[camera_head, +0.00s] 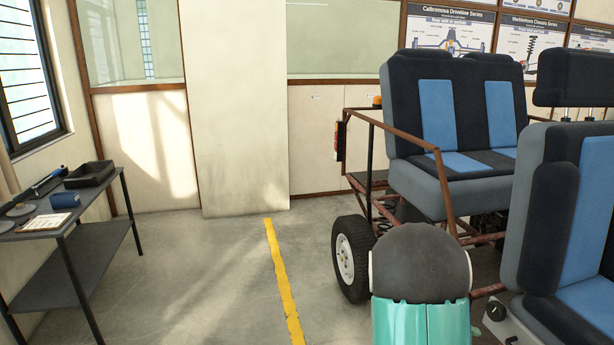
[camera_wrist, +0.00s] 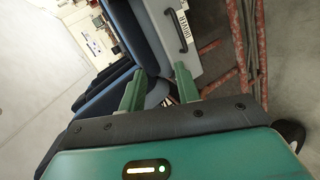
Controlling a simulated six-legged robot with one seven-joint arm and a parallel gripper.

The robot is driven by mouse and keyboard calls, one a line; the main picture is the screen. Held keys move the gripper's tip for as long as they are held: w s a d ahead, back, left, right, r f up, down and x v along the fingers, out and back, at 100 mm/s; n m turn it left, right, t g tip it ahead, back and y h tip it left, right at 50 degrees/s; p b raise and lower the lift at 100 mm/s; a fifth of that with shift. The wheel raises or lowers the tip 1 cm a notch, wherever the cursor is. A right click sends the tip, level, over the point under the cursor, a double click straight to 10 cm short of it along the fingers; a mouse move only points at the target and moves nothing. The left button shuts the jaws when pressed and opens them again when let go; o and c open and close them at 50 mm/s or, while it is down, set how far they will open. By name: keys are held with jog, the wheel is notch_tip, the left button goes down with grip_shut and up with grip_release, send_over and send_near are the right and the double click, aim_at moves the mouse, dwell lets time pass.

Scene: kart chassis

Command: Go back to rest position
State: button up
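My gripper (camera_wrist: 159,72) shows in the wrist view with two green fingers spread apart. It is open, and nothing shows held between the fingers. Beyond the fingertips are a dark and blue seat (camera_wrist: 150,30) and a light grey case (camera_wrist: 200,45) with a dark handle and a label reading DRIVER. The view is turned sideways, and I cannot tell the distance to them. In the head view, my teal and dark arm part stands at the bottom right of centre. My gripper is not visible there.
The kart chassis (camera_head: 447,190) with blue and black seats (camera_head: 452,115) fills the right, its wheel (camera_head: 352,258) beside my arm. A dark table (camera_head: 88,255) with a black tray (camera_head: 90,174) and a blue cylinder (camera_head: 65,200) stands left. The floor around the yellow line (camera_head: 283,280) is clear.

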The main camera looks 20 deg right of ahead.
jog(key=s+a+r+n+t+y, duration=0.1)
jog(key=a+r, duration=0.5)
jog(key=a, duration=0.8)
jog(key=s+a+r+n+t+y, duration=0.2)
jog(key=a+r+t+y, duration=0.3)
jog(key=a, duration=0.9)
jog(key=s+a+r+n+t+y, duration=0.2)
jog(key=a+r+y, duration=0.4)
jog(key=a, duration=0.8)
jog(key=shift+s+a+r+t, duration=0.3)
jog(key=shift+r+t, duration=0.2)
jog(key=shift+t, duration=0.4)
jog(key=shift+d, duration=0.2)
